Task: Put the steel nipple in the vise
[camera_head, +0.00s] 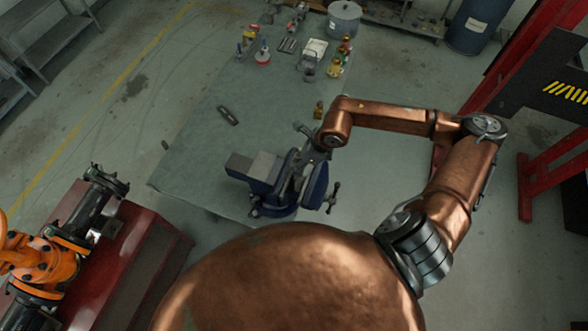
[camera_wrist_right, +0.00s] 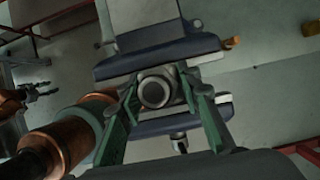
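The blue vise (camera_head: 262,172) with a grey top is bolted near the table's front edge; it also shows in the right wrist view (camera_wrist_right: 150,52). My right gripper (camera_head: 303,150) is at the vise's jaws, small in the head view. In the right wrist view, the green-padded fingers of my right gripper (camera_wrist_right: 160,88) straddle the round open end of the steel nipple (camera_wrist_right: 154,92). The fingers look closed against its sides. The nipple lies between the two vise jaws, its end facing the camera. Whether the jaws touch it I cannot tell. My left gripper is not in view.
The grey-green table (camera_head: 205,150) has a dark tool (camera_head: 228,116) and a brass fitting (camera_head: 319,110) on it. Bottles and small parts crowd its far end. An orange robot arm (camera_head: 40,262) stands on a red base at the left. The table left of the vise is clear.

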